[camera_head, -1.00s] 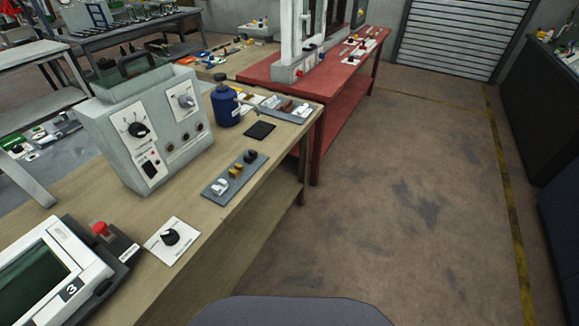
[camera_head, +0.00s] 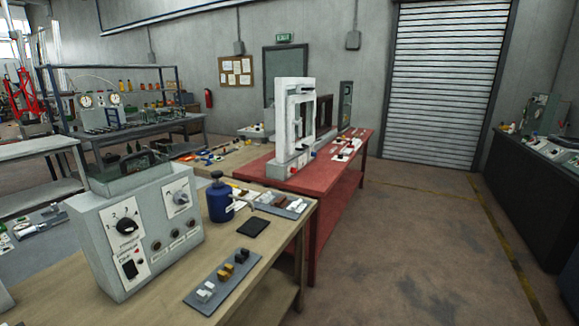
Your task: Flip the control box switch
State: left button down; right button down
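The control box (camera_head: 137,232) is a light grey case with a sloped front and a dark top handle. It stands on the wooden bench at the left of the head view. Its front carries a black rotary knob (camera_head: 127,226), a second grey knob (camera_head: 181,198) and several dark round sockets. A black rocker switch (camera_head: 129,269) sits at the lower left of the front, beside a small red mark. I cannot tell which way the switch is set. Neither of my grippers shows in the view.
A grey plate with small switches (camera_head: 222,279), a blue bottle (camera_head: 219,199) and a black pad (camera_head: 254,227) lie right of the box on the wooden bench (camera_head: 262,254). A red table (camera_head: 321,206) with a white frame stands beyond. The floor (camera_head: 410,245) at right is clear.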

aim_at(129, 267)
jog(key=u, duration=1.25)
